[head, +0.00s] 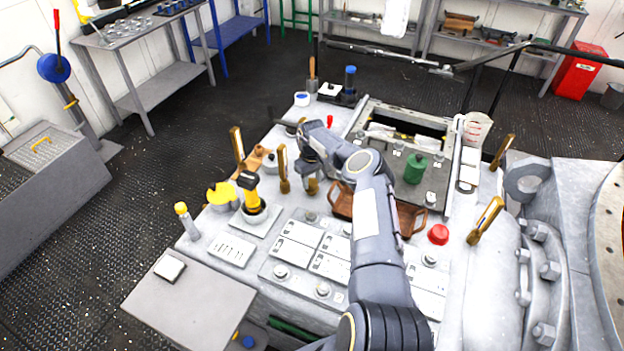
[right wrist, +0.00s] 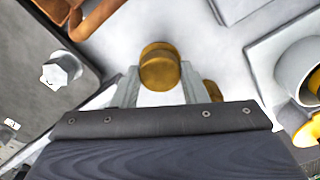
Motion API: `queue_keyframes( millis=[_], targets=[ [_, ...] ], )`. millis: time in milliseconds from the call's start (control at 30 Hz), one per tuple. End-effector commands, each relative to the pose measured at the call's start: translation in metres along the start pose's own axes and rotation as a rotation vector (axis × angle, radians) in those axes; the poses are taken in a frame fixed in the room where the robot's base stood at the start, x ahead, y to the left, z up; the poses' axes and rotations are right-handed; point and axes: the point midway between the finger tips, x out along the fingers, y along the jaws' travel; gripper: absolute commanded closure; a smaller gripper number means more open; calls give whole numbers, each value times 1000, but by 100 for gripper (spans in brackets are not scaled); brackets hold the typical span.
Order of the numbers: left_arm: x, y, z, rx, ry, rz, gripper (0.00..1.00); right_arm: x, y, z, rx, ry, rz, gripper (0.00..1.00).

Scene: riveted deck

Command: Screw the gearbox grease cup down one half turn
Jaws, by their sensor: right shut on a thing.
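The brass grease cup (right wrist: 160,66) shows in the right wrist view as a round knurled cap between the two grey fingers. My right gripper (right wrist: 160,88) is shut on it from above. In the head view my right gripper (head: 312,174) points down at the machine's top, and a bit of the brass cup (head: 313,187) shows under the fingers. The cup's base and thread are hidden. My left gripper is in neither view.
Brass handles (head: 283,168) stand close to the left of my gripper. A brown tray (head: 343,205) lies close to the right, with a green bottle (head: 415,169) beyond. A red knob (head: 438,234) is at right.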

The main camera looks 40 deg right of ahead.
Motion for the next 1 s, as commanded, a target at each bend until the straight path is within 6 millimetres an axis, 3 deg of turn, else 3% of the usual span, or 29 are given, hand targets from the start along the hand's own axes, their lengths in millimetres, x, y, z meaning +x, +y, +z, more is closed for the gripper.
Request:
queue_keyframes(
  millis=[433, 467, 600, 1000],
  targets=[
    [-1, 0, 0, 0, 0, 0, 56, -6, 3, -3, 15, 13, 6, 84],
    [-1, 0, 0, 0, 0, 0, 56, -6, 3, -3, 14, 13, 6, 60],
    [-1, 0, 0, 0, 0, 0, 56, -5, 2, -3, 13, 10, 5, 41],
    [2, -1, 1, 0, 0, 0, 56, -9, 1, -1, 11, 6, 2, 39]
  ],
)
